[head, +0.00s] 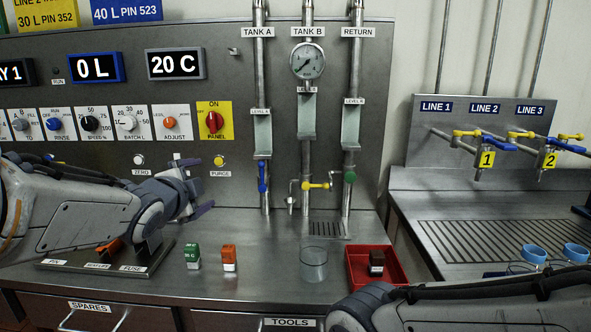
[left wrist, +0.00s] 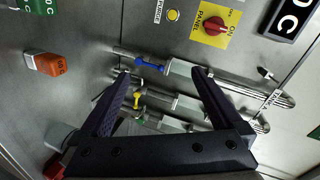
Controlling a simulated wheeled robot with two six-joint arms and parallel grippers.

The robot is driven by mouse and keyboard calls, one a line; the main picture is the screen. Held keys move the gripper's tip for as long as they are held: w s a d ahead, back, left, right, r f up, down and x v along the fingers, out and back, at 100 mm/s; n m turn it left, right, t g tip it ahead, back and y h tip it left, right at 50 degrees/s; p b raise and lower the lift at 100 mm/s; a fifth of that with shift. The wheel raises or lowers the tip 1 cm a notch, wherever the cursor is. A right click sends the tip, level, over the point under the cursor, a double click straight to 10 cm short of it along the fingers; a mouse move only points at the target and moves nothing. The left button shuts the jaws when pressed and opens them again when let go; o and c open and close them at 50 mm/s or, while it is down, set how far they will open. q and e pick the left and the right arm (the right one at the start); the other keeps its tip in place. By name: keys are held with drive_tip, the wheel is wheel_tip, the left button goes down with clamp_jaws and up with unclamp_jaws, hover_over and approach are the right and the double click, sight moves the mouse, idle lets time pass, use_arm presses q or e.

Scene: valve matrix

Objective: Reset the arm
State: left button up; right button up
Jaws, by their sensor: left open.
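My left arm (head: 85,208) reaches in from the left in the head view. Its gripper (head: 207,186) is open and empty in front of the panel, above the counter, near the yellow PURGE button (head: 219,161). The left wrist view shows the two fingers (left wrist: 163,88) spread apart with nothing between them; the pipes and valves lie beyond. My right arm (head: 470,308) shows at the lower right of the head view, and its gripper is out of frame.
On the counter stand a green block (head: 192,256), an orange block (head: 229,258), a clear glass (head: 313,264) and a red tray (head: 376,252) with a dark brown block (head: 376,263). Pipes with a blue valve handle (head: 263,177) rise behind. Blue cups (head: 533,254) stand at right.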

use_arm(q)
drive_tip(key=s+d+f+n+g+h, duration=0.1)
drive_tip(key=s+d+f+n+g, duration=0.45)
drive_tip(key=s+d+f, duration=0.75)
drive_tip(key=s+d+f+n+g, duration=0.1)
drive_tip(key=s+f+g, duration=0.35)
drive_tip(key=s, duration=0.55)
drive_tip(key=s+d+f+n+g, duration=0.1)
drive_tip(key=s+f+g, duration=0.35)
drive_tip(key=s, duration=0.45)
wheel_tip(320, 180, up, 14)
drive_tip(key=s+p, duration=0.1)
drive_tip(key=p, duration=1.2)
drive_tip(key=shift+s+f+y, duration=0.2)
drive_tip(key=shift+s+y, duration=0.05)
drive_tip(key=shift+y, duration=0.15)
drive_tip(key=shift+g, duration=0.25)
